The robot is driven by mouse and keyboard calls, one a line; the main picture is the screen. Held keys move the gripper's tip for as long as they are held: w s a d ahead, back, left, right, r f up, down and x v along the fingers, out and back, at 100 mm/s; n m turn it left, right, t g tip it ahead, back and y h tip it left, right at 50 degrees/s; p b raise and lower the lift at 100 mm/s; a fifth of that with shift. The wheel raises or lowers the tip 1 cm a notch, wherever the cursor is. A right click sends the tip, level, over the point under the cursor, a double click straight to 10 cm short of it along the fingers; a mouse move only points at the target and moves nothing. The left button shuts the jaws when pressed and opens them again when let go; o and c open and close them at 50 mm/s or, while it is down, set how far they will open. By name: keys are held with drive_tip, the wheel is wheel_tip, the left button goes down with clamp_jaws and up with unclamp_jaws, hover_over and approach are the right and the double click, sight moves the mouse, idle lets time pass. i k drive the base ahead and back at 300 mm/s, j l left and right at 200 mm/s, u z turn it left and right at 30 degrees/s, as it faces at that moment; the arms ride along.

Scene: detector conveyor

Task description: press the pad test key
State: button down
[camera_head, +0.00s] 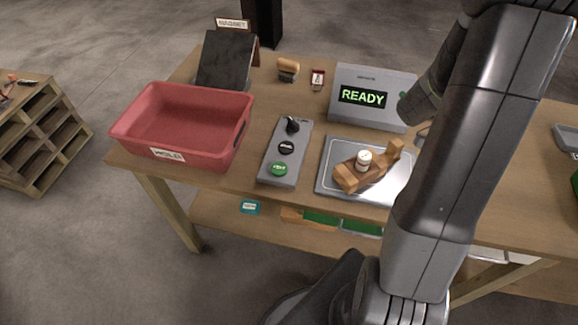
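A grey control panel (300,147) lies on the wooden table at the middle. It carries a green button (279,168) at its near end, a black button (286,147) in its middle and a black knob (292,125) at its far end. The button labels are too small to read, so I cannot tell which is the pad test key. A grey box with a screen (362,97) reading READY stands behind. My arm comes up on the right, well apart from the panel. My gripper is mostly hidden behind my arm, and its fingers cannot be made out.
A red bin (187,125) labelled HOLD stands left of the panel. A metal tray (327,184) to its right bears a wooden piece (366,172) with a white-capped bottle (363,160). A dark slanted board (226,60) stands under the MAGNET sign. Wooden crates (44,135) stand far left.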

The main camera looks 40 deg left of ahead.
sight(279, 169)
drive_tip(key=u, duration=2.25)
drive_tip(key=l, duration=0.1)
